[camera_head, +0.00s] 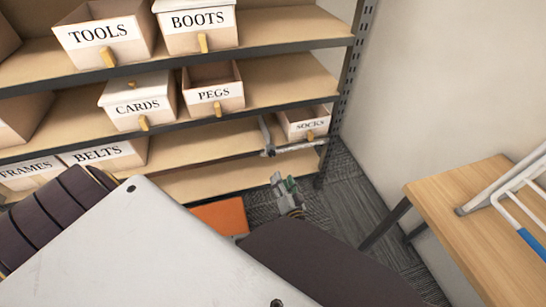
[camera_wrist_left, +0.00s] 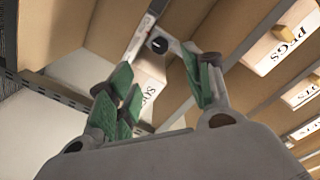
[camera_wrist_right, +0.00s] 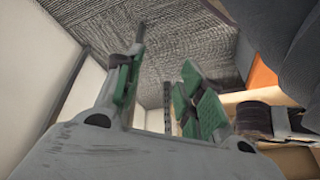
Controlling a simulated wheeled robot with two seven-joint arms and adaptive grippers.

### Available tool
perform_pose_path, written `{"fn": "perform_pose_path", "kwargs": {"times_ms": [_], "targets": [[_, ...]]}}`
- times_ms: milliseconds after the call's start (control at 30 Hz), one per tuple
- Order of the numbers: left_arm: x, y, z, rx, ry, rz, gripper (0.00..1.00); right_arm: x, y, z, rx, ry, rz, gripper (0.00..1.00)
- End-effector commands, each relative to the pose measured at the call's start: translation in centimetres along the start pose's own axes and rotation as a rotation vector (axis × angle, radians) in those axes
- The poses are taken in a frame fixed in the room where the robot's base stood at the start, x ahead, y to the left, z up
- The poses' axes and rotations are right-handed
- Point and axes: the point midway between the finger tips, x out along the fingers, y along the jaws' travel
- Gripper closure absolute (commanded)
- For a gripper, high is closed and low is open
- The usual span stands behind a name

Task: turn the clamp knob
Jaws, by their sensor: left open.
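A grey clamp (camera_head: 265,132) sits at the front edge of the shelf, left of the SOCKS box. Its small dark knob (camera_head: 269,151) is low on it. In the left wrist view the black knob (camera_wrist_left: 158,45) shows ahead of the fingers, on a pale grey metal part. My left gripper (camera_head: 284,183), with green finger pads, is below and slightly right of the knob in the head view. It is open and empty, apart from the clamp; its fingers also show in the left wrist view (camera_wrist_left: 158,80). My right gripper (camera_wrist_right: 160,85) is open and empty in the right wrist view.
Shelving (camera_head: 200,182) holds labelled boxes, among them PEGS (camera_head: 214,93), CARDS (camera_head: 138,107) and SOCKS (camera_head: 306,124). A shelf upright (camera_head: 346,80) stands right of the SOCKS box. A wooden table (camera_head: 470,225) with a white rack (camera_head: 515,185) stands at right. An orange panel (camera_head: 220,216) lies low.

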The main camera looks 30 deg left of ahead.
Motion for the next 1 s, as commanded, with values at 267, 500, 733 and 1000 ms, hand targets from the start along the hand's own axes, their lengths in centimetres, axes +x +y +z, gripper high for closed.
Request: {"fn": "perform_pose_path", "kwargs": {"times_ms": [267, 500, 733, 1000], "targets": [[2.6, 0.0, 0.0, 0.001, 0.001, -0.002, 0.49, 0.8, -0.1, 0.2, 0.002, 0.011, -0.007, 0.61], [5.8, 0.0, 0.1, 0.002, 0.002, -0.002, 0.49, 1.8, -0.3, -0.1, 0.007, 0.04, -0.021, 0.61], [8.8, 0.0, 0.1, 0.001, 0.001, -0.001, 0.49, 3.3, -0.4, 0.4, 0.013, 0.053, -0.032, 0.61], [12.0, 0.0, 0.0, 0.001, 0.002, -0.001, 0.49, 4.7, -0.7, 1.0, 0.023, 0.073, -0.048, 0.61]]}}
